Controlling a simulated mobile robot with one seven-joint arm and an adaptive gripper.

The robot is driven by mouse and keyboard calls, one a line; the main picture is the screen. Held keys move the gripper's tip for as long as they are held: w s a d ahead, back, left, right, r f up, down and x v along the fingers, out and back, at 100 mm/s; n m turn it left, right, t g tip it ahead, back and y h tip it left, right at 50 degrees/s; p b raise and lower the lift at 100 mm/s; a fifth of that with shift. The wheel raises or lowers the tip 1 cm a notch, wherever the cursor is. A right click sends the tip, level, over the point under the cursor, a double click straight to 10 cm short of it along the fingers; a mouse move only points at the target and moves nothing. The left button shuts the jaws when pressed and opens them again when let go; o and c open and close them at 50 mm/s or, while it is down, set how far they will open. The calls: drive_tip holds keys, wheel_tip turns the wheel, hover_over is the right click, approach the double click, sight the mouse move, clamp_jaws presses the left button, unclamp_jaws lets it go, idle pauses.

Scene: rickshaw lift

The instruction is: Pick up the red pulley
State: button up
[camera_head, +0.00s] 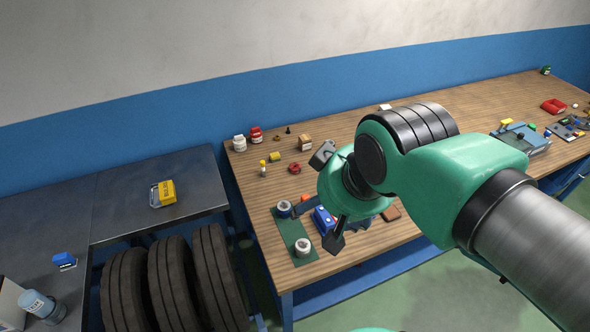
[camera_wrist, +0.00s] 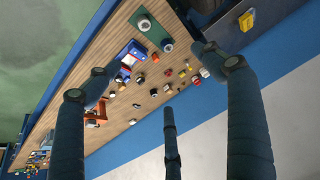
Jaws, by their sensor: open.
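A small red round part with a dark centre, which looks like the red pulley (camera_head: 294,168), lies on the wooden workbench (camera_head: 345,150) left of my gripper. In the wrist view a small red item (camera_wrist: 182,73) is probably the same part, among other small items. My gripper (camera_head: 318,202) is open, with its fingers spread above the front left part of the bench. In the wrist view its fingers (camera_wrist: 155,88) are apart with nothing between them. The gripper is clear of the red part. My arm hides part of the bench behind it.
A green mat (camera_head: 279,230) with two rolls and a blue box (camera_head: 323,219) lie below my gripper. Jars (camera_head: 240,143), a brown box (camera_head: 305,142) and a yellow item (camera_head: 274,157) stand around the red part. Tyres (camera_head: 172,283) stand left of the bench.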

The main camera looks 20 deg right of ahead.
drive_tip(key=c, duration=0.5)
drive_tip(key=w+d+r+g+p, duration=0.1)
drive_tip(key=w+r+p, duration=0.1)
drive_tip(key=w, duration=0.7)
drive_tip(key=w+d+r+g+p, duration=0.1)
drive_tip(key=w+d+r, duration=0.1)
drive_tip(key=w, duration=0.6)
drive_tip(key=w+d+f+p, duration=0.1)
drive_tip(key=w+d+f, duration=0.1)
drive_tip(key=w, duration=0.6)
drive_tip(key=w+d+f+p, duration=0.1)
drive_tip(key=w+f, duration=0.1)
drive_tip(key=w, duration=0.6)
drive_tip(key=w+d+f+g+p, duration=0.1)
drive_tip(key=w+d+f, duration=0.2)
drive_tip(key=w+f, duration=0.4)
drive_tip(key=w+d+f+g+p, duration=0.1)
drive_tip(key=w+d+f+p, duration=0.1)
drive_tip(key=w+f, duration=0.5)
drive_tip(key=w+d+f+g+p, duration=0.1)
drive_tip(key=w+d+f, duration=0.4)
drive_tip(key=f, duration=1)
drive_tip(key=shift+w+d+f+g+p, duration=0.15)
drive_tip(key=shift+w+g+p, duration=0.3)
drive_tip(key=shift+w, duration=0.65)
